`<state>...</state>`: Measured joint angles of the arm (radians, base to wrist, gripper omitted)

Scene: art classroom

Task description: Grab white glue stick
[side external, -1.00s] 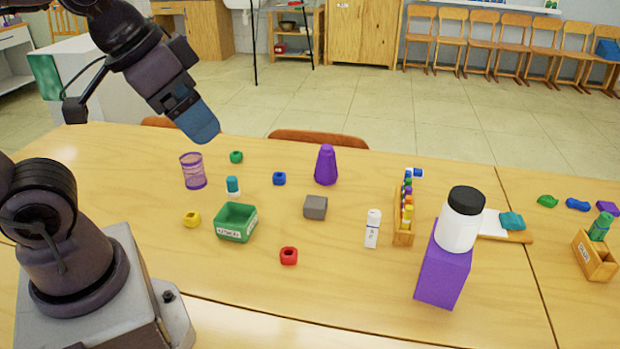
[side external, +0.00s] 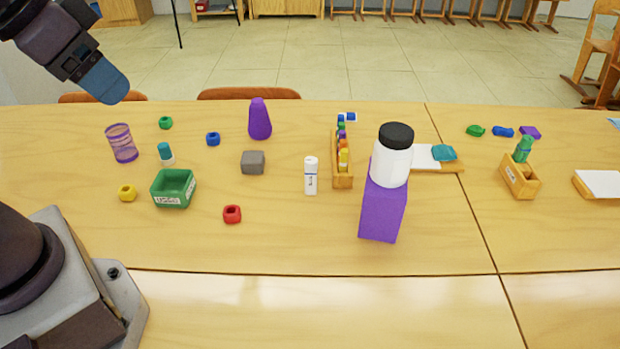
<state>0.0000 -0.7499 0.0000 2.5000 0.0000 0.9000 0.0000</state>
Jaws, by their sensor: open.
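The white glue stick (side external: 311,176) stands upright on the wooden table, near the middle of the side external view. It is a white cylinder with small dark print on its side. A smaller stick with a teal cap and white base (side external: 165,153) stands further left. My gripper (side external: 104,82) is at the upper left, above the table's far left part and well apart from the white glue stick. Its blue end shows, but its separate fingers are hard to make out. Nothing is seen held in it.
A wooden marker rack (side external: 342,170) stands just right of the glue stick. Beyond it a white jar with a black lid (side external: 391,160) sits on a purple block (side external: 382,212). A grey cube (side external: 253,162), green box (side external: 173,189) and red piece (side external: 232,214) lie left. The front tabletop is clear.

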